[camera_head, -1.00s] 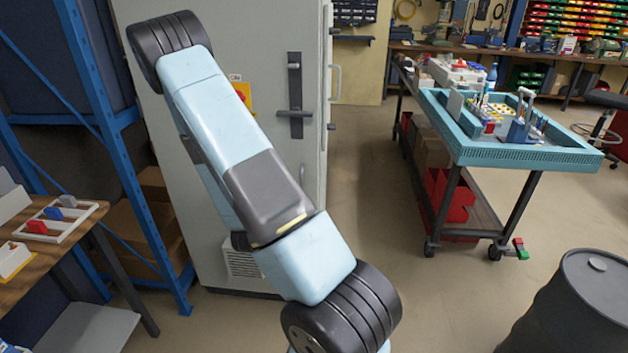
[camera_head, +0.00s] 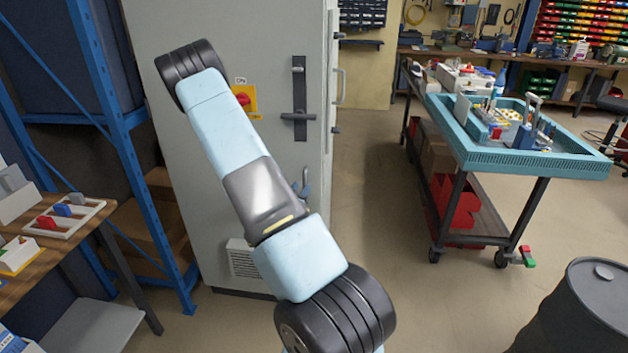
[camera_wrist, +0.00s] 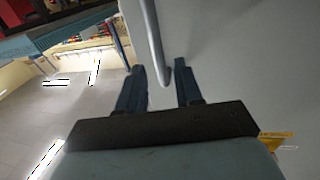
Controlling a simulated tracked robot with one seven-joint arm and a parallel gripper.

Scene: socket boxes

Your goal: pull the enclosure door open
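The tall grey enclosure (camera_head: 225,30) stands behind my arm in the head view, and its door looks shut. A dark lever handle (camera_head: 298,115) is on the door, its arm level. A grey bar handle (camera_wrist: 152,35) on the pale door surface (camera_wrist: 240,60) reaches down between the fingertips. Gaps show on both sides of it; whether a finger touches it I cannot tell.
A yellow plate with a red switch (camera_head: 243,99) is on the door beside my arm. A blue rack (camera_head: 110,120) and a wooden table (camera_head: 60,240) stand left. A teal-topped cart (camera_head: 480,150) and a dark barrel (camera_head: 580,310) stand right. Floor between enclosure and cart is clear.

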